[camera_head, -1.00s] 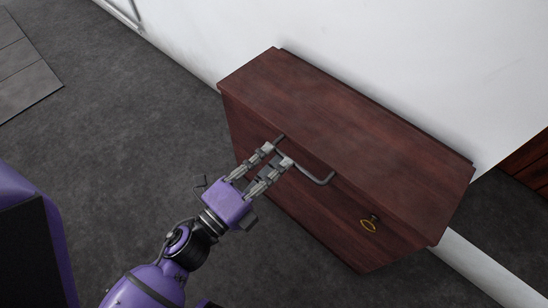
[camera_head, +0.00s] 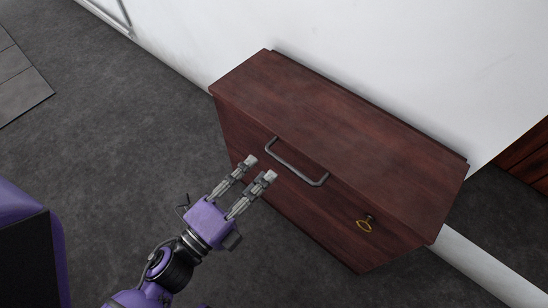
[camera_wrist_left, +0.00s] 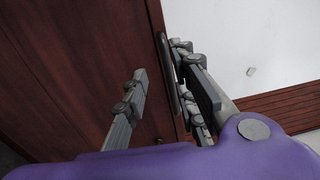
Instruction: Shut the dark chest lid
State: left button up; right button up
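The dark red-brown wooden chest (camera_head: 330,222) stands against the white wall. Its lid (camera_head: 345,125) lies flat on top, with no gap that I can see along its front edge. A grey bar handle (camera_head: 297,168) sits along the lid's front edge; it also shows in the left wrist view (camera_wrist_left: 169,75), close to the fingers. My left gripper (camera_head: 259,169) is open and empty, its two fingers apart, just in front of the handle and not gripping it. My right gripper is in neither view.
The white wall (camera_head: 400,60) runs close behind the chest. Dark grey floor (camera_head: 120,130) is clear to the left. Another reddish wooden piece (camera_head: 530,165) stands at the far right.

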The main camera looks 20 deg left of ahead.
pick_arm(q)
jog(key=v, duration=0.8)
jog(key=shift+s, duration=0.15)
